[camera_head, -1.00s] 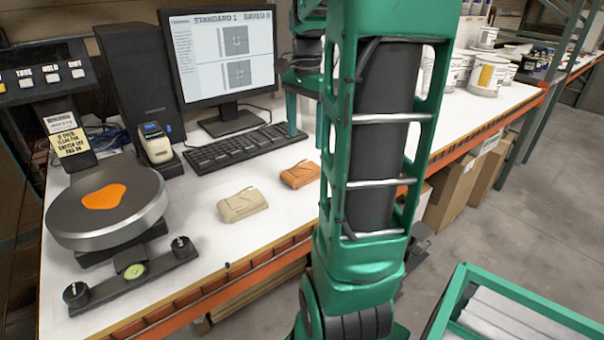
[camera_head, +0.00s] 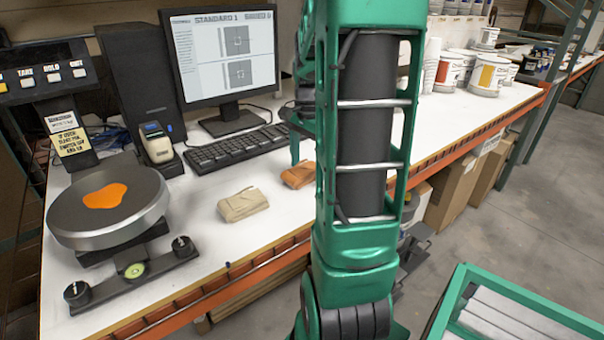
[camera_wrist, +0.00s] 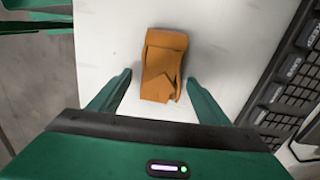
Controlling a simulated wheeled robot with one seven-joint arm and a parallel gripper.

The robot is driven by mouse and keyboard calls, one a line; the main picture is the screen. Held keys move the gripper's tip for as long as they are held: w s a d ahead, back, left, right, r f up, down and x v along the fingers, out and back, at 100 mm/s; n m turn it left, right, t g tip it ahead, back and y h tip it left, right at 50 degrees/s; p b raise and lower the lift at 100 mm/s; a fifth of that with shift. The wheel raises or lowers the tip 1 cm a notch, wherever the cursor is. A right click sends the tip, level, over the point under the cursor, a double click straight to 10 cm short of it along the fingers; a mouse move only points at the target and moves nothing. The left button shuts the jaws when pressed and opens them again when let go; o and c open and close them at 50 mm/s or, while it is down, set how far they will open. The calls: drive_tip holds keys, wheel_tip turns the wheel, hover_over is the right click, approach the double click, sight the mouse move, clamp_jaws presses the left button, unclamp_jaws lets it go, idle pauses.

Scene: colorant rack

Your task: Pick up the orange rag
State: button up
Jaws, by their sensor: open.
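The orange rag (camera_head: 299,175) lies folded on the white table, right of a beige rag (camera_head: 243,204) and in front of the keyboard. My arm hides part of its right side in the head view. In the wrist view the orange rag (camera_wrist: 163,66) shows whole, its near end between and just beyond the fingertips. My gripper (camera_wrist: 158,82) is open and empty, one finger on each side of the rag's line, with white table showing between rag and fingers. How high the fingers are above the table I cannot tell.
The keyboard (camera_head: 235,147) is close by; it shows at the right of the wrist view (camera_wrist: 292,90). A monitor (camera_head: 224,60) stands behind it. A round scale (camera_head: 108,205) with an orange patch is at the left. White buckets (camera_head: 488,74) stand at the back right.

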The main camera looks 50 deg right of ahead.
sight(306, 166)
drive_tip(key=shift+f, duration=0.1)
drive_tip(key=c, duration=1.1)
drive_tip(key=shift+c, duration=0.2)
drive_tip(key=shift+r, duration=0.45)
wheel_tip(306, 166, up, 4)
drive_tip(key=shift+a+f, duration=0.1)
drive_tip(key=shift+f, duration=0.05)
drive_tip(key=a+r, duration=0.6)
drive_tip(key=a, duration=0.5)
drive_tip(key=shift+s+a+r, duration=0.15)
drive_tip(key=shift+a+r, duration=0.1)
drive_tip(key=shift+o, duration=0.5)
